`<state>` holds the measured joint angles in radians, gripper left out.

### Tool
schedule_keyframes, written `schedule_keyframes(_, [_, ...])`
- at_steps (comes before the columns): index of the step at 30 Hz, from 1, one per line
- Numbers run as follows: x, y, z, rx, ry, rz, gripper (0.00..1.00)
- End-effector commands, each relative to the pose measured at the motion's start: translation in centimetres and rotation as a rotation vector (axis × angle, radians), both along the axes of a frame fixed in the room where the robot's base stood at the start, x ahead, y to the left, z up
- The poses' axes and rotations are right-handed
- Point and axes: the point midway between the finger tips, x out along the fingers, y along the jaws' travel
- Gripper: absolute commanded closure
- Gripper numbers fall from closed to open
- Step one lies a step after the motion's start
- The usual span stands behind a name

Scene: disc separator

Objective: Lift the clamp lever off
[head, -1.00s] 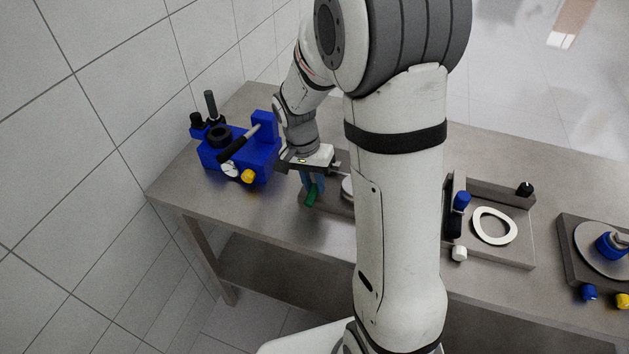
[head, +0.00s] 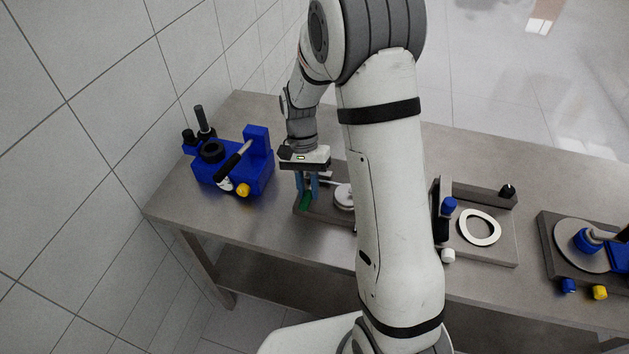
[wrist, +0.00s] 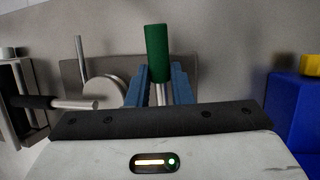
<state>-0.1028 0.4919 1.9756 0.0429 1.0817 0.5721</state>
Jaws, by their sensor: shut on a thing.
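The clamp lever has a green handle (head: 304,201) and a thin metal shaft. It is at the left end of a brown-grey fixture plate (head: 332,205). My gripper (head: 306,188) points down there, its two blue fingers on either side of the lever. In the wrist view, my gripper (wrist: 158,90) is shut on the lever's metal shaft, and the green handle (wrist: 157,52) stands out beyond the fingers. The lever's lower end is hidden, so I cannot tell whether it touches the fixture. A pale round disc (head: 343,196) lies on the plate, partly behind my arm.
A blue machine block (head: 256,160) with black-handled parts stands close left of my gripper. A fixture with a white ring (head: 480,228) and another with a disc (head: 580,240) stand to the right. The table's front left (head: 190,210) is clear.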

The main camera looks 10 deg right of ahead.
Motion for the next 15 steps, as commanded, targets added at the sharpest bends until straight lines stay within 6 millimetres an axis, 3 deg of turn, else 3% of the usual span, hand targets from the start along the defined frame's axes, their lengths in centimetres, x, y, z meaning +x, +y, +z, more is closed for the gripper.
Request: schedule_keyframes(15, [0.66,0.38,0.91,0.084,0.154,0.018,1.0])
